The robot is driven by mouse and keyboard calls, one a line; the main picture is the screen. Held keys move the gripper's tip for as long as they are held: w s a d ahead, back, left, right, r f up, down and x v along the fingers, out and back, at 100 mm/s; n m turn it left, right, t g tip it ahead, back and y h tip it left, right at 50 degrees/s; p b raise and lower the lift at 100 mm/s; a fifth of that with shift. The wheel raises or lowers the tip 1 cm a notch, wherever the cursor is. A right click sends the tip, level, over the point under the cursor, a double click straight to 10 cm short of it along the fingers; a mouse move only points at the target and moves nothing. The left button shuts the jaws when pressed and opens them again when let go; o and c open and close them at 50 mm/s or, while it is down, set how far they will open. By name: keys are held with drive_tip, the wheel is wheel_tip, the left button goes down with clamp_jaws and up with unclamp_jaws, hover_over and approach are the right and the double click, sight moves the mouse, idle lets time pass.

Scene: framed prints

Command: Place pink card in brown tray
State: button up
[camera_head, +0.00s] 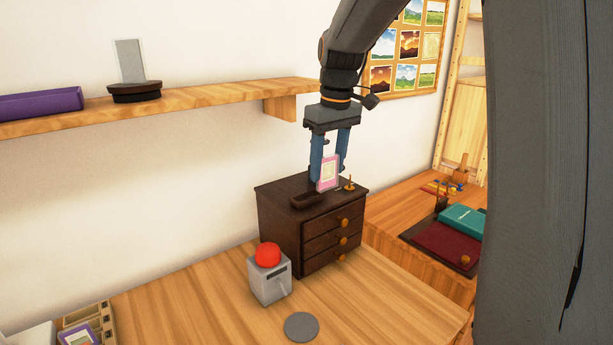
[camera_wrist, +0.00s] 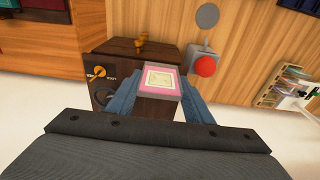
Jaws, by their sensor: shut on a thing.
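In the head view my gripper (camera_head: 328,160), with blue fingers, is shut on the pink card (camera_head: 328,174), which has a pale centre. The card is held upright above the top of a dark brown drawer cabinet. A small, long dark brown tray (camera_head: 304,200) sits on the cabinet top, just left of and below the card. In the wrist view the pink card (camera_wrist: 160,79) shows between the two finger tips of my gripper (camera_wrist: 158,88). I cannot tell how far the card's lower edge is from the cabinet top.
A grey box with a red button (camera_head: 267,254) and a grey disc (camera_head: 301,326) are in front. A wooden shelf (camera_head: 200,97) runs along the wall at left.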

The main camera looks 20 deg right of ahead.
drive_tip(key=w+a+p, duration=0.2)
drive_tip(key=w+a, duration=0.1)
drive_tip(key=w, duration=0.5)
drive_tip(key=f, duration=0.2)
drive_tip(key=f+p, duration=0.1)
drive_tip(key=f, duration=0.1)
drive_tip(key=f+p, duration=0.1)
drive_tip(key=f, duration=0.1)
drive_tip(key=shift+s+f, duration=0.2)
drive_tip(key=shift+s, duration=0.15)
drive_tip(key=shift+w+f+p, duration=0.2)
drive_tip(key=shift+f+p, duration=0.1)
drive_tip(key=shift+p, duration=0.05)
drive_tip(key=shift+f, duration=0.15)
drive_tip(key=o, duration=1)
drive_tip(key=shift+o, duration=0.2)
